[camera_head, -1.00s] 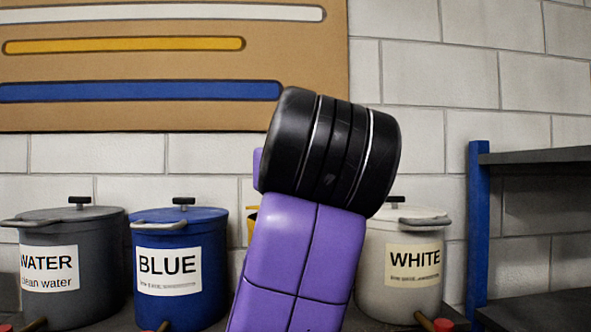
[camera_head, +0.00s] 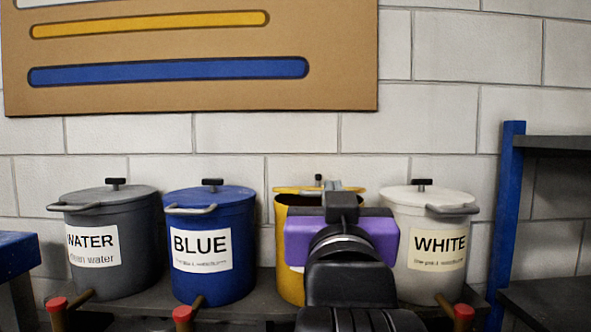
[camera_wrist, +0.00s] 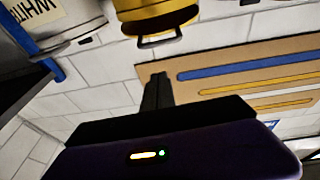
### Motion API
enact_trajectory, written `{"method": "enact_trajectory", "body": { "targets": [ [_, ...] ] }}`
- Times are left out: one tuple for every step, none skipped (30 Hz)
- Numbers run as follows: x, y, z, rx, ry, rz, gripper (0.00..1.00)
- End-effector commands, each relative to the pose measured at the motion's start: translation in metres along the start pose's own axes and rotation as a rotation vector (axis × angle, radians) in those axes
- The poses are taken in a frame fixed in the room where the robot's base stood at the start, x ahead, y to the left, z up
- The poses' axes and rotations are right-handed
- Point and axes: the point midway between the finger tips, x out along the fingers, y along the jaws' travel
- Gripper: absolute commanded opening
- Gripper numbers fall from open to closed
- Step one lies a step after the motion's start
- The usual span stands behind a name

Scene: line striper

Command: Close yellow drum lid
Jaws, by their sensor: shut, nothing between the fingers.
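The yellow drum (camera_head: 289,262) stands between the blue and white drums in the head view, partly hidden by my arm. Its yellow lid (camera_head: 290,189) is raised at the back, and a dark opening shows below it. My gripper (camera_head: 342,206) is in front of the drum's upper part; its fingertips are hard to make out there. In the wrist view my gripper (camera_wrist: 157,82) has its black fingers together and empty. A yellow drum part (camera_wrist: 155,18) with a loop handle (camera_wrist: 160,40) shows beyond them, apart from the fingers in the picture.
The blue drum (camera_head: 211,276) and grey water drum (camera_head: 128,265) stand left, the white drum (camera_head: 428,281) right, all lidded on a dark bench (camera_head: 255,302). Red-capped handles (camera_head: 463,312) stick out in front. A blue-posted shelf (camera_head: 507,215) is at the right.

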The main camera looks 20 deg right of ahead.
Motion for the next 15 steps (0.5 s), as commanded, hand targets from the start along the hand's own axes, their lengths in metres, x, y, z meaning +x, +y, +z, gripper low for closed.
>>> {"method": "enact_trajectory", "body": {
  "targets": [
    [-0.001,0.001,-0.002,-0.007,0.025,-0.007,0.0],
    [-0.003,0.001,-0.001,-0.005,0.044,-0.013,0.0],
    [-0.006,0.001,-0.001,-0.002,0.068,-0.021,0.0],
    [-0.008,0.001,-0.001,0.001,0.084,-0.028,0.0],
    [-0.01,0.001,0.0,0.004,0.098,-0.034,0.0],
    [-0.012,0.002,0.0,0.007,0.114,-0.041,0.0],
    [-0.014,0.002,0.001,0.009,0.125,-0.046,0.0],
    [-0.015,0.002,0.001,0.011,0.135,-0.05,0.0],
    [-0.017,0.002,0.001,0.014,0.143,-0.055,0.0],
    [-0.018,0.002,0.001,0.016,0.149,-0.058,0.0],
    [-0.018,0.002,0.001,0.017,0.154,-0.06,0.0],
    [-0.018,0.002,0.001,0.018,0.157,-0.062,0.0],
    [-0.017,0.002,0.001,0.019,0.158,-0.062,0.0],
    [-0.015,0.002,0.0,0.019,0.159,-0.063,0.0],
    [-0.011,0.001,-0.001,0.019,0.159,-0.063,0.0]
  ]
}}
